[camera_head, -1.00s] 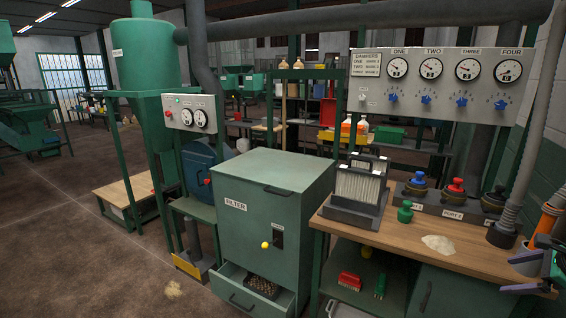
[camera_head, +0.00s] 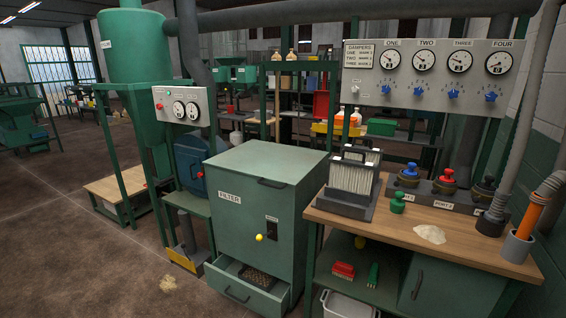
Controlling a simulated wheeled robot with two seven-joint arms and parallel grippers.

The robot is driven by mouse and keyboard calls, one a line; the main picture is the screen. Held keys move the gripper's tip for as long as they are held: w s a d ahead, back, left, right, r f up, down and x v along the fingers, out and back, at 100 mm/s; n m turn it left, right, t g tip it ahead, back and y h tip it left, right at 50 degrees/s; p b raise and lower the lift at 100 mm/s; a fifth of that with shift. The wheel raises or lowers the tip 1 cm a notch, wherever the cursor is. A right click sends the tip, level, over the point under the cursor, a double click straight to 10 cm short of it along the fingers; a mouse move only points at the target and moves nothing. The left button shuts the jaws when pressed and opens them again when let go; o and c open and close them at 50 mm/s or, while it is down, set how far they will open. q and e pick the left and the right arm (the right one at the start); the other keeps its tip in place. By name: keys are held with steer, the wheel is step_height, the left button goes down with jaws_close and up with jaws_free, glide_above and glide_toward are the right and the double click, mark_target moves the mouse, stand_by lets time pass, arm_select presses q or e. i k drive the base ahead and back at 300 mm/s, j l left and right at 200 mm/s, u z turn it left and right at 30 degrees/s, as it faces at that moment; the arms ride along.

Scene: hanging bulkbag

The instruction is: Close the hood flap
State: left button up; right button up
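I cannot make out a hood flap in the head view. A grey hose (camera_head: 522,110) comes down at the right onto a dark port on the workbench. A second grey hose with an orange tube (camera_head: 528,218) stands in a grey cup (camera_head: 517,247) at the bench's right end. Neither of my grippers is in view.
The wooden workbench (camera_head: 466,250) holds a filter cartridge (camera_head: 354,176), a green knob piece (camera_head: 397,203), capped ports and a powder pile (camera_head: 430,234). A green filter cabinet (camera_head: 262,205) stands to its left, its lower drawer (camera_head: 246,289) open. The gauge panel (camera_head: 428,76) hangs behind.

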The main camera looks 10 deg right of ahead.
mark_target(187, 264)
steer(key=i+j+z, duration=0.1)
steer(key=i+j, duration=0.75)
steer(key=i+j+z, duration=0.15)
steer(key=i+j, duration=0.3)
steer(key=i+j+z, duration=0.1)
steer(key=i+j, duration=0.3)
steer(key=i+j+z, duration=0.1)
steer(key=i+j, duration=0.3)
steer(key=j, duration=0.2)
steer(key=i+j, duration=0.35)
steer(key=j, duration=0.2)
steer(key=z, duration=0.05)
